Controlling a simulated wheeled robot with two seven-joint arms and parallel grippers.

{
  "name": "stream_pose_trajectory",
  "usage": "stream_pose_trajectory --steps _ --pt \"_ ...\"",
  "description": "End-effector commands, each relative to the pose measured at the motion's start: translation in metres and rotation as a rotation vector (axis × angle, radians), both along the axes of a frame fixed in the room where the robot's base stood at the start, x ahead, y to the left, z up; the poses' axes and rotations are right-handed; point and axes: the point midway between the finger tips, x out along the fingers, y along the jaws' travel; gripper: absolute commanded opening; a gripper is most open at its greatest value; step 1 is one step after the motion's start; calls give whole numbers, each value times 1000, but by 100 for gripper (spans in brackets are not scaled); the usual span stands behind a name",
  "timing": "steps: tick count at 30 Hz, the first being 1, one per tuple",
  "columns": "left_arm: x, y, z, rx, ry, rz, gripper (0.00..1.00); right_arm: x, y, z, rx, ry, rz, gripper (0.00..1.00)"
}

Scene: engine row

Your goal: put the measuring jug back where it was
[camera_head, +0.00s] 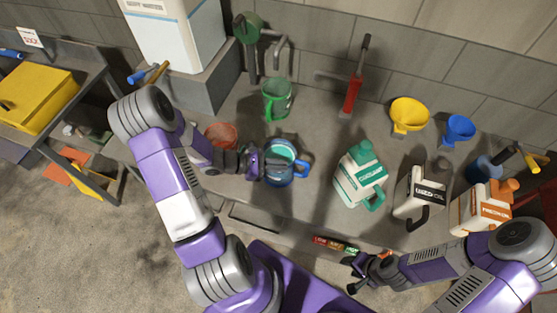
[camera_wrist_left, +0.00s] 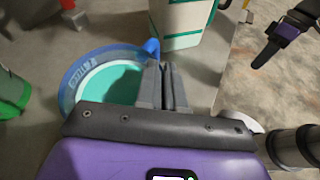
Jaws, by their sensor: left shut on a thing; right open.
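A blue measuring jug (camera_head: 283,172) with teal inside stands near the bench's middle in the head view. In the left wrist view the jug (camera_wrist_left: 72,88) shows from above, with markings on its inner wall and its handle (camera_wrist_left: 152,47) beyond my fingers. My left gripper (camera_head: 262,163) is shut on the jug's rim; its closed fingers (camera_wrist_left: 164,84) reach over the near side. I cannot tell whether the jug's base touches the bench. A green jug (camera_head: 278,100) is behind it. My right gripper (camera_head: 358,273) is open and empty by the front edge.
A coolant jug (camera_head: 358,178) stands right of the blue jug, with a used-oil can (camera_head: 424,190) farther right. Yellow (camera_head: 407,115) and blue (camera_head: 458,130) funnels stand behind. A reddish bowl (camera_head: 220,132) is at left. Small coloured items (camera_head: 335,245) lie along the front edge.

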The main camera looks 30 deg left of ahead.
Motion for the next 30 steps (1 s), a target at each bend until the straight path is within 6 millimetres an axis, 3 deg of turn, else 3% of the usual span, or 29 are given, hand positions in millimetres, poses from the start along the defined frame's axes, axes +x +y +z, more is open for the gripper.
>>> stream_pose_trajectory --steps 12,13,18,30 --pt "1 -1 -6 -2 -9 -2 0 0 0 -1 0 0 0 46" --pt "0 0 -9 1 -1 1 9 0 0 -1 0 0 0 46" --pt "0 0 -8 1 -1 1 33 0 0 -1 0 0 0 46" --pt "-5 8 -4 3 -3 4 33 0 0 -1 0 0 0 46"
